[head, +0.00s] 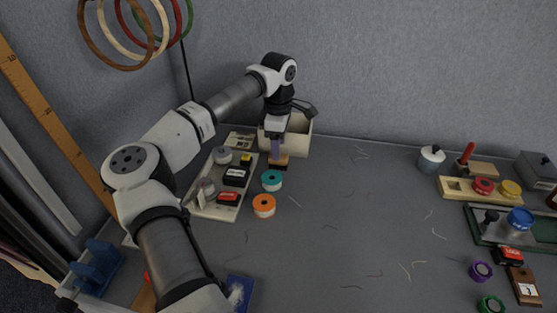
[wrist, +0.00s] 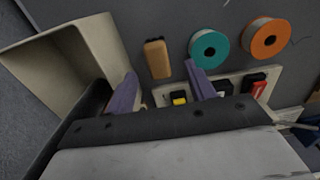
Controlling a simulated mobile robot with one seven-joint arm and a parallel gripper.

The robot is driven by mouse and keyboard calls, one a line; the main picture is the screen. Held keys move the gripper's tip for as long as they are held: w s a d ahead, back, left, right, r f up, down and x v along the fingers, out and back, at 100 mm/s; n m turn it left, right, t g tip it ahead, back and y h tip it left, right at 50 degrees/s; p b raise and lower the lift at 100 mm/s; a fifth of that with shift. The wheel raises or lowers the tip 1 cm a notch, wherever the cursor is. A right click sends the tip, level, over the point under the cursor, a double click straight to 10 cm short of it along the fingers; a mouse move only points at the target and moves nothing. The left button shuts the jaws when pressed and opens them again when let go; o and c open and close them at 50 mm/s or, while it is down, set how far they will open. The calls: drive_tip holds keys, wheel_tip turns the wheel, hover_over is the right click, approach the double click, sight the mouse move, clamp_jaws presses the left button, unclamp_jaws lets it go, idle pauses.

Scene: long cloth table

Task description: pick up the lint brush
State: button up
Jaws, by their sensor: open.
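The lint brush appears to be the small block with a tan wooden top and dark underside (head: 279,162), standing on the table in front of the cream bin. In the wrist view it shows as an upright tan block (wrist: 157,58), lying ahead of the gap between my fingers. My gripper (head: 276,153) points down at it from above, with purple fingers. In the wrist view my gripper (wrist: 162,82) is open, its fingers apart on either side of the brush's line, with nothing between them. I cannot tell how high the fingertips are above it.
The cream bin (head: 299,142) stands close behind my gripper. A pale tray (head: 226,211) with stamps lies to the left. The table's middle (head: 350,220) holds only loose threads.

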wheel_tip(320, 180, down, 5)
drive_tip(key=shift+w+r+p, duration=0.1)
drive_tip(key=shift+w+p, duration=0.05)
drive_tip(key=shift+p, duration=0.55)
drive_tip(key=c, duration=1.1)
drive_tip(key=shift+o, duration=0.2)
wheel_tip(320, 180, up, 20)
drive_tip(key=b, duration=0.2)
